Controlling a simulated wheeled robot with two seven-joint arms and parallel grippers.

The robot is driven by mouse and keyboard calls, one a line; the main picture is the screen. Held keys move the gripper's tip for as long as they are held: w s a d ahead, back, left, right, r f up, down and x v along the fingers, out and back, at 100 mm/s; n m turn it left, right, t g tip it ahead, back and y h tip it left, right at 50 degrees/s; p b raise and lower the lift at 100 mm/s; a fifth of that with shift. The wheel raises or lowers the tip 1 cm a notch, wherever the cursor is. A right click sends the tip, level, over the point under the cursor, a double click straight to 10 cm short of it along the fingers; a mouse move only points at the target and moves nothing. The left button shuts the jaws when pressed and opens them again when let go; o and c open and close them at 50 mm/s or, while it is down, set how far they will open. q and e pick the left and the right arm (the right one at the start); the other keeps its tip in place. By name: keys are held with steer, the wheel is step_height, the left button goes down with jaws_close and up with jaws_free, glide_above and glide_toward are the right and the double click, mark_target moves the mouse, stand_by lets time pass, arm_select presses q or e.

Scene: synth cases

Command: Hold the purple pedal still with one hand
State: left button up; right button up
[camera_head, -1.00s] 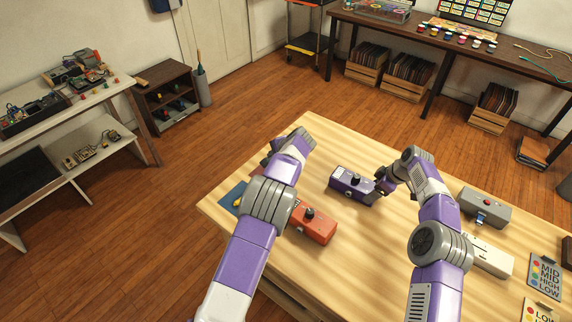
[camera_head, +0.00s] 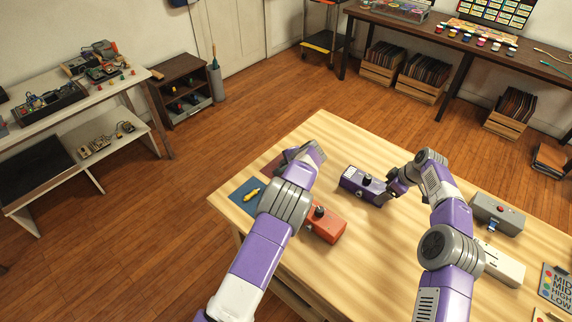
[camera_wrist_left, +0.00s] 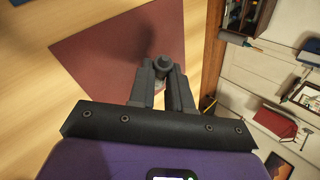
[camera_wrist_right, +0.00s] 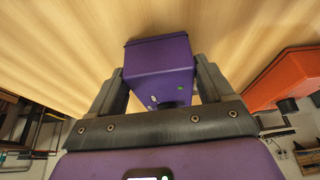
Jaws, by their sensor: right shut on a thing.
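The purple pedal (camera_head: 360,185), a small box with a black knob, stands on the light wooden table (camera_head: 420,150). My right gripper (camera_head: 388,196) is shut on its near right end. In the right wrist view, the pedal (camera_wrist_right: 160,60) sits between the two fingers. My left gripper (camera_wrist_left: 163,75) is low over a maroon mat (camera_wrist_left: 105,60), left of the pedal. A dark, round, knob-like thing (camera_wrist_left: 163,63) shows between its fingertips. I cannot tell whether they grip it. The left hand hides this spot in the head view.
An orange pedal (camera_head: 328,226) stands beside my left forearm. A blue mat (camera_head: 240,204) with a yellow tool (camera_head: 251,195) lies at the left edge. A grey pedal (camera_head: 497,213) and a white box (camera_head: 500,264) are at the right. The table's far middle is clear.

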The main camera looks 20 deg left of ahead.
arm_select(q)
steer(key=o, duration=0.5)
steer(key=shift+r, duration=0.1)
steer(key=v, duration=1.2)
arm_select(e)
steer(key=o, duration=1.1)
steer(key=shift+c, duration=0.2)
steer(key=shift+r, duration=0.1)
steer(key=v, duration=1.2)
